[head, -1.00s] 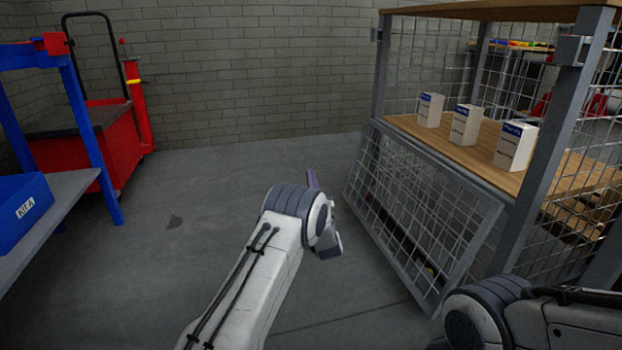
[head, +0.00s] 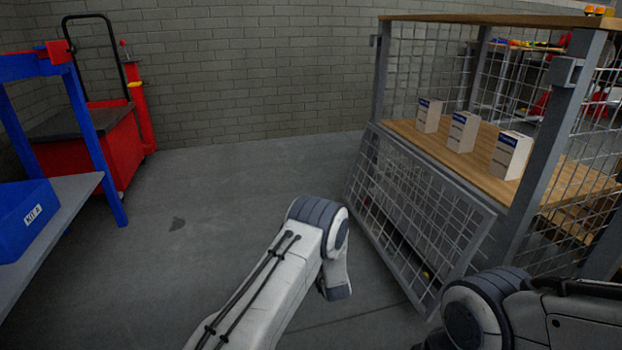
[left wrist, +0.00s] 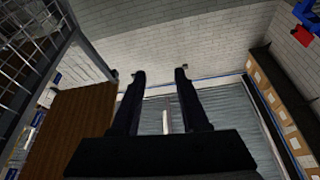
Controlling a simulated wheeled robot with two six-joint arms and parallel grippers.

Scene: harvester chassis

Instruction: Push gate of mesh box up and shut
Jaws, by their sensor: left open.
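The mesh box (head: 376,85) stands at the right in the head view, its front opening uncovered. Its gate (head: 487,232), a grey-framed wire mesh panel, hangs down below the shelf and slants outward, lower edge towards the floor. My left arm reaches in from the bottom middle, its wrist left of the gate with floor showing between them. The left gripper's fingers are hidden in the head view. In the left wrist view the left gripper (left wrist: 160,73) is open, with nothing between its fingers. My right arm shows at the bottom right; its gripper is out of view.
Three white cartons (head: 460,132) stand on the box's wooden shelf (head: 400,127). A blue bin (head: 22,222) sits on a blue-framed bench at the left, with a red cart (head: 105,150) behind it. The floor (head: 225,200) between bench and box is clear.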

